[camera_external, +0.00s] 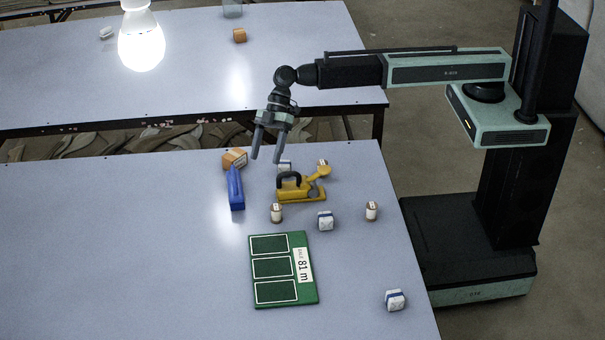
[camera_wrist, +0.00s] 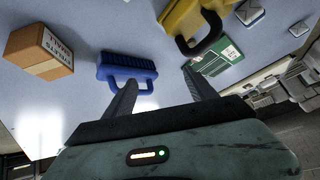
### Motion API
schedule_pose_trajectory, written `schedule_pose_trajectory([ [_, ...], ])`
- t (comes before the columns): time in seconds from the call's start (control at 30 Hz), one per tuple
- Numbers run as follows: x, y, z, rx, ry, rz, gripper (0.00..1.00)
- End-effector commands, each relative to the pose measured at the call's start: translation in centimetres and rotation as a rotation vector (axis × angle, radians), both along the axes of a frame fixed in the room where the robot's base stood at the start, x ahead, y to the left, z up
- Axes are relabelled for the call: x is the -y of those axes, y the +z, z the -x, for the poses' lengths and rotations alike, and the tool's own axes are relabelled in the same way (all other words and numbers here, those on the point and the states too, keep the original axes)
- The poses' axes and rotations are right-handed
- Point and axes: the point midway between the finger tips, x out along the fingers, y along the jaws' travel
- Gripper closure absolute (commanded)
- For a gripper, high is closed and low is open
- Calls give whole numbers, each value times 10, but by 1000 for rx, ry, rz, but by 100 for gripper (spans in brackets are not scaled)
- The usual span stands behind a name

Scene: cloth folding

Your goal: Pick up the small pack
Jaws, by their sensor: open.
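Small white packs with blue bands lie on the near table: one right of centre (camera_external: 326,221), one near the front right corner (camera_external: 395,300), and one partly hidden behind the yellow tool (camera_external: 284,166). Two white packs show at the upper right of the wrist view (camera_wrist: 249,12) (camera_wrist: 299,28). I cannot tell which one is the task's pack. My gripper (camera_external: 266,159) points down, open and empty, above the back of the near table. Its fingers also show in the wrist view (camera_wrist: 160,88), apart with nothing between them.
A brown box (camera_external: 235,158), blue brush (camera_external: 236,190), yellow tool (camera_external: 297,190) and small bottles (camera_external: 277,212) (camera_external: 371,211) stand around the packs. A green board (camera_external: 283,270) lies in front. The near table's left side is clear.

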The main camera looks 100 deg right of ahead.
Motion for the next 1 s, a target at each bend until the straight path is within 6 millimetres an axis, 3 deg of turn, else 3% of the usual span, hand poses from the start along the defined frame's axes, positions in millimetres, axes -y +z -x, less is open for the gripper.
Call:
schedule_pose_trajectory([
  [0.03,-32,22,8,-37,40,55,35],
  [0.2,-116,-8,65,-76,291,323,35],
  [0.3,-155,-20,104,-67,480,493,35],
  [0.4,-181,-24,134,-57,626,632,35],
  [0.57,-196,-25,155,-48,727,740,35],
  [0.7,-196,-28,156,-48,733,746,35],
  [0.9,-196,-53,156,-48,731,744,35],
  [1.0,-196,-53,155,-47,731,743,35],
])
